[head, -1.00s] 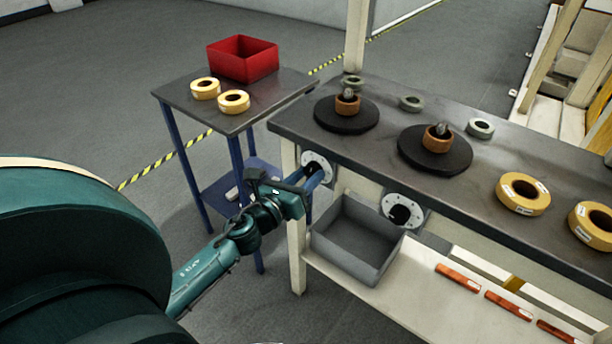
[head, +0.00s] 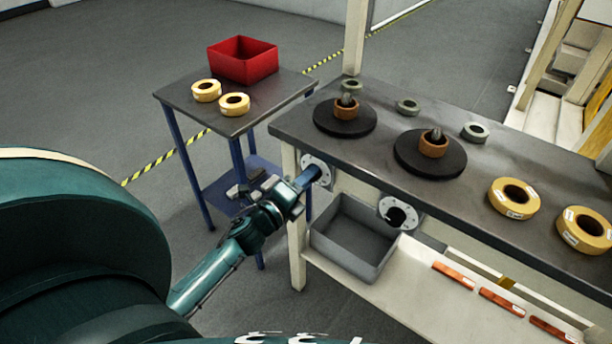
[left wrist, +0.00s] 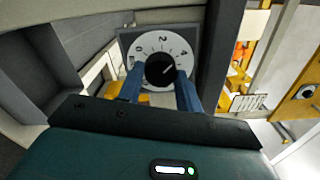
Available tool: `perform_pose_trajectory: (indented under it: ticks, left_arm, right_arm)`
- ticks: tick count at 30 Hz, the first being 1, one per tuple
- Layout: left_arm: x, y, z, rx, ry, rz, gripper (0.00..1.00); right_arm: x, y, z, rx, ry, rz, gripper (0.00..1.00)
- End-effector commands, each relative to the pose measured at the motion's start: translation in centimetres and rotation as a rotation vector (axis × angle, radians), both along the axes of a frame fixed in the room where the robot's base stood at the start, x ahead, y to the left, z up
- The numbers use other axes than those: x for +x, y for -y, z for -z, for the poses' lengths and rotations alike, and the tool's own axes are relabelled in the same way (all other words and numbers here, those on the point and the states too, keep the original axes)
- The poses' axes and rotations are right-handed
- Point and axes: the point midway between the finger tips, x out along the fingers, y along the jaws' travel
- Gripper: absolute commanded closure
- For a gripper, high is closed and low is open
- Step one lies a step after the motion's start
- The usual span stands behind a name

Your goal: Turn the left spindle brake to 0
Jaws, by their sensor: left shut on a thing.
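The left spindle brake is a black knob (left wrist: 160,70) on a round white dial (left wrist: 161,45) with numbers, seen close in the left wrist view. The 0 is at the dial's left, the 2 near the top and the 4 at the right. The knob's light mark seems to point to the upper right, between 2 and 4. In the head view its white plate (head: 309,166) is on the bench front, with the knob hidden. My left gripper (left wrist: 160,80) is shut on the knob, one blue finger at each side; it also shows in the head view (head: 318,174). My right gripper is not in view.
A second dial (head: 396,213) is farther right on the bench front. A grey bin (head: 340,252) stands below, close to my left gripper. Black turntables (head: 332,123) with copper-coloured rolls are on the bench. A side table (head: 205,112) holds a red box (head: 240,62).

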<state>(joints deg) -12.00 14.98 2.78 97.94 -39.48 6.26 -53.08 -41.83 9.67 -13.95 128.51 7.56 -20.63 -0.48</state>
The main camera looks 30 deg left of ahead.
Motion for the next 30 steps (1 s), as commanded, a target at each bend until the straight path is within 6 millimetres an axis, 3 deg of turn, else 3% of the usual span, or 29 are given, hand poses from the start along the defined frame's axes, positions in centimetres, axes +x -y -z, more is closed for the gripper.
perform_pose_trajectory:
  ticks: [11,30]
  left_arm:
    - [0.0,0.0,-0.3,-0.359,-0.029,-0.001,0.88]
    - [0.0,-0.1,-0.5,-0.963,-0.076,-0.001,0.88]
  right_arm:
    - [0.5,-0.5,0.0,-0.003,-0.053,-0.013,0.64]
    - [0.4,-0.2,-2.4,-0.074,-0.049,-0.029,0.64]
